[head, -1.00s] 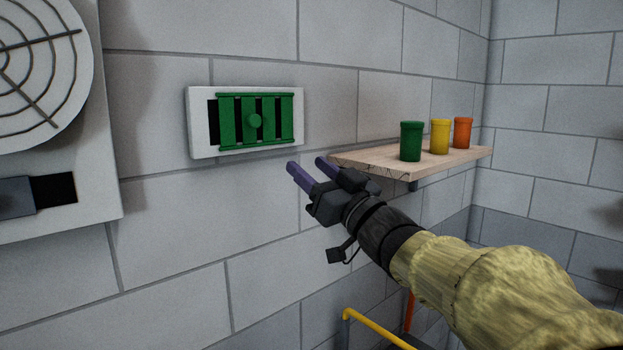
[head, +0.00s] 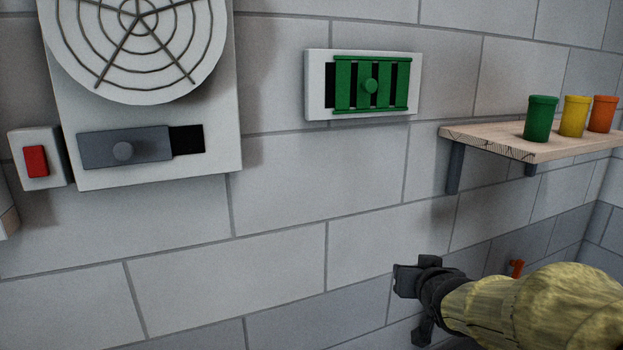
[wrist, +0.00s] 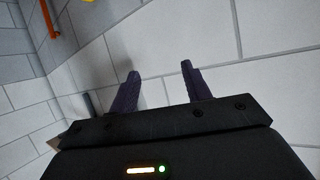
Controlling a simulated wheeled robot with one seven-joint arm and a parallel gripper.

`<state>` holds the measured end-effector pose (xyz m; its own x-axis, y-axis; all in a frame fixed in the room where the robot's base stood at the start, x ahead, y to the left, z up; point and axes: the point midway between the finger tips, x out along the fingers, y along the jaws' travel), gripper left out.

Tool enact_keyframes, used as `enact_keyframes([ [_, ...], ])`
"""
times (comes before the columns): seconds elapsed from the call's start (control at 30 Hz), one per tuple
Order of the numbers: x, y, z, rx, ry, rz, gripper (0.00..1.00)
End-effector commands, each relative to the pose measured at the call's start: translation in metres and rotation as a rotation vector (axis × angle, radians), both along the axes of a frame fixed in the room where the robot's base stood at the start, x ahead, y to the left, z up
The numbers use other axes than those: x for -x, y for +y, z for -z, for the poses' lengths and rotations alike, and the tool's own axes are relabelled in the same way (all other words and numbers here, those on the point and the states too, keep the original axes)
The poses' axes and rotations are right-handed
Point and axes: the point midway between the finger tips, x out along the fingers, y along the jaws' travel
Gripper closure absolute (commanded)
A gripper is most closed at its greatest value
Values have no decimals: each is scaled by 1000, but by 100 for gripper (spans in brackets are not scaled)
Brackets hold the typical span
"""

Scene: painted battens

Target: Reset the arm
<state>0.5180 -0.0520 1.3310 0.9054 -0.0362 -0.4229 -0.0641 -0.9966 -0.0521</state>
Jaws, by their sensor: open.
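My gripper (wrist: 159,82) is open and empty in the wrist view, its two purple fingers apart with only grey block wall and floor-side surfaces behind them. In the head view my arm reaches in from the lower right, and the gripper body is low in front of the wall, below the shelf.
A wooden shelf (head: 484,143) at the right holds a green cup (head: 540,118), a yellow cup (head: 574,116) and an orange cup (head: 603,114). A round fan grille (head: 140,35), a grey slider (head: 124,148) and a red switch (head: 36,161) are at the left.

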Motion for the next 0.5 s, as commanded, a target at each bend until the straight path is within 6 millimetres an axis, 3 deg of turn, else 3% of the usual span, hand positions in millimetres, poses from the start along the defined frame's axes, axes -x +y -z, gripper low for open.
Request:
enact_keyframes([
  [0.03, 12, 4, 29, 6, 103, 8, 52],
  [0.1, 34, 11, 66, 18, 250, 12, 52],
  [0.3, 114, 35, 151, 28, 663, -27, 52],
  [0.4, 149, 45, 174, 24, 814, -58, 52],
  [0.5, 168, 51, 183, 20, 892, -79, 52],
])
